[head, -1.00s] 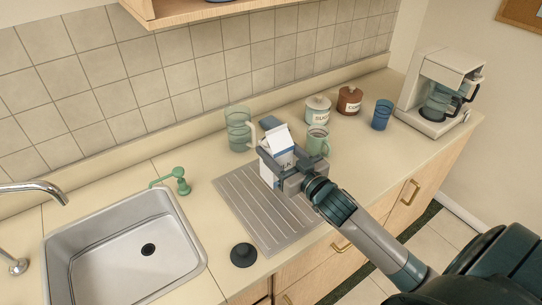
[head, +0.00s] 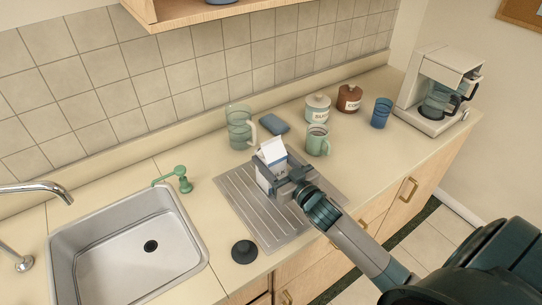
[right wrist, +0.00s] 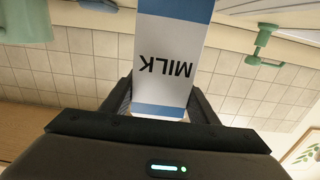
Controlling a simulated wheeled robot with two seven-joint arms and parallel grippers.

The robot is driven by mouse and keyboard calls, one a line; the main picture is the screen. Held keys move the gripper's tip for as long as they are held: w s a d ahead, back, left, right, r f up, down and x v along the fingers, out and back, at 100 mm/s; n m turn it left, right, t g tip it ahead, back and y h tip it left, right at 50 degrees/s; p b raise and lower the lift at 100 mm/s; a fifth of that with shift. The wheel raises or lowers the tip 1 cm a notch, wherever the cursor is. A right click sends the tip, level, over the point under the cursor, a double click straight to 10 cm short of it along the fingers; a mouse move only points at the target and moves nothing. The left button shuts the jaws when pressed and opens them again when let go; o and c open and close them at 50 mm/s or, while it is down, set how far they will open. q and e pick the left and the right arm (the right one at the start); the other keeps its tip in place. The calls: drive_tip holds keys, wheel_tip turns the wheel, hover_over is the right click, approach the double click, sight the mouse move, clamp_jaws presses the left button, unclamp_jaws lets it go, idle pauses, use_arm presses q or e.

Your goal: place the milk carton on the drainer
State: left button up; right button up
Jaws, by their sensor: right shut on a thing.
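The milk carton (head: 271,155) is white with blue bands and a gabled top. My right gripper (head: 277,177) is shut on the carton. In the right wrist view the carton (right wrist: 171,60) shows upside down, with the word MILK, between the two fingers (right wrist: 160,100). The carton's base is partly hidden by the gripper in the head view, so I cannot tell whether it touches the drainer. My left gripper is not in view.
The sink (head: 125,250) is to the left. The drainer's left part is clear.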

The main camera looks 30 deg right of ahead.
drive_tip(key=shift+f, duration=0.25)
drive_tip(key=o, duration=1.2)
drive_tip(key=shift+c, duration=0.2)
drive_tip(key=shift+r, duration=0.2)
drive_tip(key=shift+s+f, duration=0.1)
drive_tip(key=shift+s, duration=0.25)
drive_tip(key=s+d+b, duration=0.1)
drive_tip(key=s+b, duration=0.2)
drive_tip(key=s, duration=0.8)
drive_tip(key=shift+s+b, duration=0.15)
drive_tip(key=shift+b, duration=0.25)
